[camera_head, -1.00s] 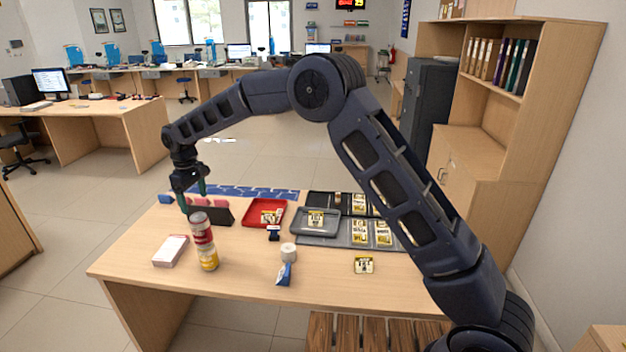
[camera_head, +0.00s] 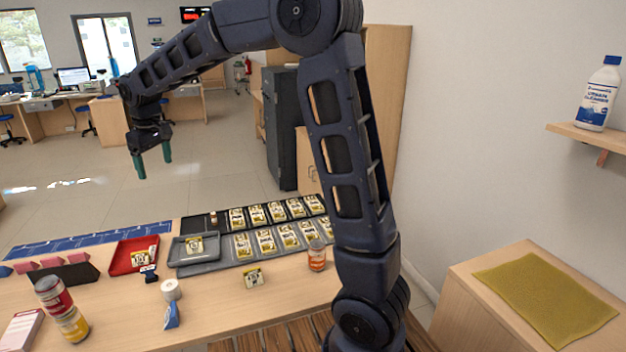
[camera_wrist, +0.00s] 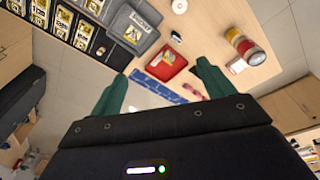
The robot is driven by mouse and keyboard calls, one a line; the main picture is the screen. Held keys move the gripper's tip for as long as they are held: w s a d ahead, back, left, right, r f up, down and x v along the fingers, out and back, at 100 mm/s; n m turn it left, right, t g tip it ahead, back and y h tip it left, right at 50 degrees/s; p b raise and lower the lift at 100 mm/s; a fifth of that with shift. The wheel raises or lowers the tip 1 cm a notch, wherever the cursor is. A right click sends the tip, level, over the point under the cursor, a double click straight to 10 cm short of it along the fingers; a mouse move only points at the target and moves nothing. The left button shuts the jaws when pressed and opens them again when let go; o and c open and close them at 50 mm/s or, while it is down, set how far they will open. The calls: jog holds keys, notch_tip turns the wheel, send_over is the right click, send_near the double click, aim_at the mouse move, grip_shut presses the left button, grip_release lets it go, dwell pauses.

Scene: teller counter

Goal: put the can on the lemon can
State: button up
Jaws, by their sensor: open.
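A red can with a pale lid (camera_head: 53,294) stands on the yellow lemon can (camera_head: 72,325) at the left of the desk. The two cans touch and form a stack, which leans in the picture. The stack also shows at the upper right of the wrist view. My gripper (camera_head: 153,165) is raised well above the desk, apart from the stack. Its green fingers (camera_wrist: 160,75) are spread, with nothing between them in the wrist view. Another can, orange-red with a pale top (camera_head: 317,257), stands near the right part of the desk, beside my arm.
A red tray (camera_head: 121,262), grey tray (camera_head: 186,262) and black trays of yellow-labelled packs cover the back of the desk. A white roll (camera_head: 171,289), blue dispenser (camera_head: 172,316) and pink-white box (camera_head: 20,331) lie in front. A cabinet with a yellow mat (camera_head: 549,296) stands at right.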

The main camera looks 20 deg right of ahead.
jog(key=s+d+r+m, duration=0.2)
jog(key=d, duration=0.7)
jog(key=s+d+r+m+t, duration=0.1)
jog(key=s+d, duration=0.2)
jog(key=d, duration=0.5)
jog(key=s+d+r+m, duration=0.2)
jog(key=d, duration=0.7)
jog(key=s+d+f+m+t, duration=0.1)
jog(key=s+d+f+m, duration=0.1)
jog(key=s+d, duration=0.6)
jog(key=s+d+f+m+t, duration=0.1)
jog(key=s+d+f+m, duration=0.2)
jog(key=s+d, duration=0.5)
jog(key=shift+s+d+f+m+h, duration=0.3)
jog(key=shift+s+d+f+h, duration=0.1)
jog(key=shift+s+f, duration=0.3)
jog(key=shift+r, duration=0.1)
